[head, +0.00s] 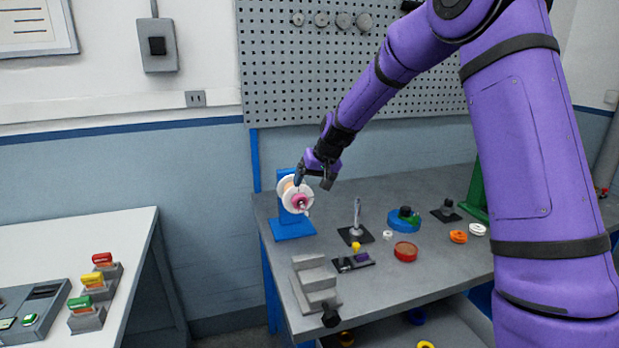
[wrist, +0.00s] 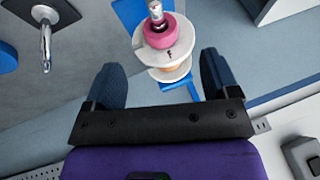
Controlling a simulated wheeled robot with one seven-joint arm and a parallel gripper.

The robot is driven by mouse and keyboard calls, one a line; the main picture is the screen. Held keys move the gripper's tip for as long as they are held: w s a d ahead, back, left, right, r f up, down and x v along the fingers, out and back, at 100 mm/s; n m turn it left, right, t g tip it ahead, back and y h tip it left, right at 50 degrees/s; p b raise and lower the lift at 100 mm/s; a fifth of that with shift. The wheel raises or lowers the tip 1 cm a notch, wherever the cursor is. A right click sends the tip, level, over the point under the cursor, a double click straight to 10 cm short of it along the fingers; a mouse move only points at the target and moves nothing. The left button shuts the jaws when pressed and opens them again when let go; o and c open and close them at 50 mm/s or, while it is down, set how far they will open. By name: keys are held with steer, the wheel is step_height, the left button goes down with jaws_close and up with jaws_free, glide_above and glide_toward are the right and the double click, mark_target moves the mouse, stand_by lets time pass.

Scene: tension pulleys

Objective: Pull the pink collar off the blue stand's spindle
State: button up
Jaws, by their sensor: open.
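The pink collar (head: 300,202) sits on the spindle of the blue stand (head: 291,228), in front of a white spool (head: 288,188). The wrist view shows the pink collar (wrist: 160,35) around the metal spindle (wrist: 156,8), against the white flange (wrist: 163,55) with a tan roll behind it. The blue stand (wrist: 131,15) is partly hidden there by the spool. My gripper (head: 309,175) is beside the spool in the head view. In the wrist view my gripper (wrist: 168,75) is open, its two dark fingers apart with the spool beyond and between them. Nothing is held.
On the grey table (head: 385,275) stand a black-based metal post (head: 357,216), a grey stepped block (head: 314,280), a red round part (head: 405,251) and a blue-green pulley (head: 404,218). A perforated board (head: 300,75) is behind. A white side table (head: 125,235) is at left.

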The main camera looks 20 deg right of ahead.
mark_target(302, 202)
steer(key=x, duration=0.9)
steer(key=shift+f, duration=0.1)
steer(key=c, duration=1)
